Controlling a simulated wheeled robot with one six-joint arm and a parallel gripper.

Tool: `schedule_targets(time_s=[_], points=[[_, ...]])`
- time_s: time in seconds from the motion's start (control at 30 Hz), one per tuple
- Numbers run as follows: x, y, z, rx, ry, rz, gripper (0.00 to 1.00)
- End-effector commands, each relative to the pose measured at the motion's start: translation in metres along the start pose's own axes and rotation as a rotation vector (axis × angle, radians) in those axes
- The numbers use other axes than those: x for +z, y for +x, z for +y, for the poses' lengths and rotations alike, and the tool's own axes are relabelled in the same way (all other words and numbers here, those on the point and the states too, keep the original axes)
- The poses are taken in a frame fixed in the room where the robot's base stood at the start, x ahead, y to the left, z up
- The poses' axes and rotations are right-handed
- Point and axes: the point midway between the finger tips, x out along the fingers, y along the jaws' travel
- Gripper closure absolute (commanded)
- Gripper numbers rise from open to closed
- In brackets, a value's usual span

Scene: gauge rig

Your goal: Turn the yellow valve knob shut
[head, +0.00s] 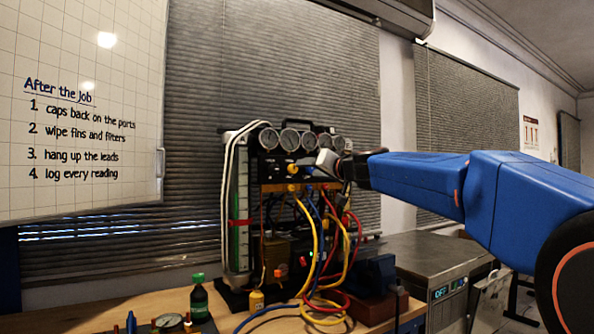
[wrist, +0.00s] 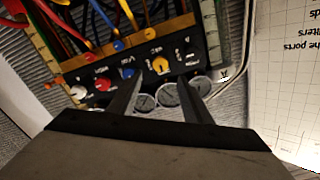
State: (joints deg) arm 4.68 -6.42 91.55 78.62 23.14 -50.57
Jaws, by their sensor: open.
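In the head view the yellow knob (head: 292,169) shows on the panel below the gauges. My gripper (wrist: 160,78) is open, with one dark finger on each side of the yellow knob in the picture. I cannot tell whether the fingers touch it. In the head view my gripper (head: 306,163) is at the panel front, just right of the knob, and hides the panel's right part.
Several round gauges (head: 289,139) line the top of the rig. Yellow, red and blue hoses (head: 307,240) hang below the panel onto the wooden bench (head: 105,322). A red knob (wrist: 103,84) is farther along the row. A green bottle (head: 199,299) stands at the front left.

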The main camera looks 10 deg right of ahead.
Motion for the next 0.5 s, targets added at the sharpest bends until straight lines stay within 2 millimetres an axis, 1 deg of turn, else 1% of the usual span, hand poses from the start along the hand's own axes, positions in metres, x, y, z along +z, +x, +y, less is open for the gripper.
schedule_targets(time_s=[0.03,0.3,0.5], points=[[0.001,0.010,0.000,-0.001,0.001,-0.002,0.55],[0.001,0.054,0.000,0.000,-0.001,-0.002,0.55],[0.001,0.077,0.000,-0.001,0.000,-0.002,0.55]])
